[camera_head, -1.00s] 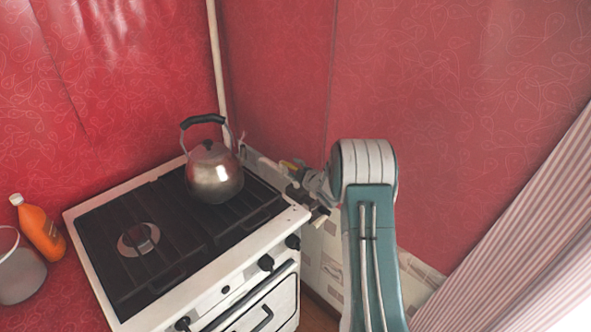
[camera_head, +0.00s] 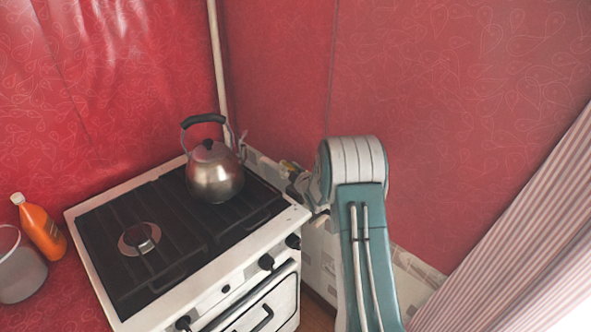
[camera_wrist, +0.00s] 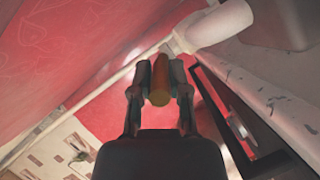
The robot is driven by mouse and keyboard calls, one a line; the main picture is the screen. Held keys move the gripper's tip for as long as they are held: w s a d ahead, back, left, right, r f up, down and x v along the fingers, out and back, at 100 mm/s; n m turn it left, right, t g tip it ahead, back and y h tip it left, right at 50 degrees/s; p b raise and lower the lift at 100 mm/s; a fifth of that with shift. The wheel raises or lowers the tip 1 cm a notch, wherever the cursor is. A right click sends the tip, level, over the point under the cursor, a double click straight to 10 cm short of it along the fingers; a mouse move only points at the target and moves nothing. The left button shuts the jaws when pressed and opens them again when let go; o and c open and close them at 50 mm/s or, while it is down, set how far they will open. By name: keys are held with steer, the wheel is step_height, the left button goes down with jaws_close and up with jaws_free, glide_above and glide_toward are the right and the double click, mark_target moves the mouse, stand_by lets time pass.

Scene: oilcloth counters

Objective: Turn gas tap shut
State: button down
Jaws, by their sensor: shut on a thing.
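The gas tap's yellow-brown handle (camera_wrist: 160,82) stands between my gripper's two dark fingers in the wrist view. My gripper (camera_wrist: 160,76) is shut on it, with a finger against each side. In the head view my gripper (camera_head: 297,180) is at the wall behind the stove's right back corner. It is partly hidden by my arm, and only a small yellowish bit of the tap (camera_head: 289,165) shows there. The handle's exact angle to the pipe cannot be told.
The white stove (camera_head: 190,250) stands left of my arm, with a metal kettle (camera_head: 214,180) on its back burner close to my gripper. A pale pipe (camera_head: 216,70) runs up the corner. An orange bottle (camera_head: 41,232) and a pot (camera_head: 20,272) are far left. A striped curtain (camera_head: 520,230) hangs at right.

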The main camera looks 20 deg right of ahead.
steer(key=shift+a+f+m+g+h, duration=0.1)
steer(key=shift+a+m+g+h, duration=0.1)
steer(key=shift+a+m+h, duration=0.35)
steer(key=shift+a+f+m+g+h, duration=0.1)
steer(key=shift+a+m+g+h, duration=0.1)
steer(key=shift+m+h, duration=0.65)
steer(key=shift+a+m+g+h, duration=0.2)
steer(key=shift+a+m+h, duration=0.2)
steer(key=shift+h, duration=0.6)
steer(key=shift+a, duration=0.1)
steer(key=c, duration=0.6)
jaws_free()
steer(key=shift+r, duration=0.2)
step_height(320, 180, up, 10)
steer(key=shift+f, duration=0.15)
steer(key=shift+w, duration=0.1)
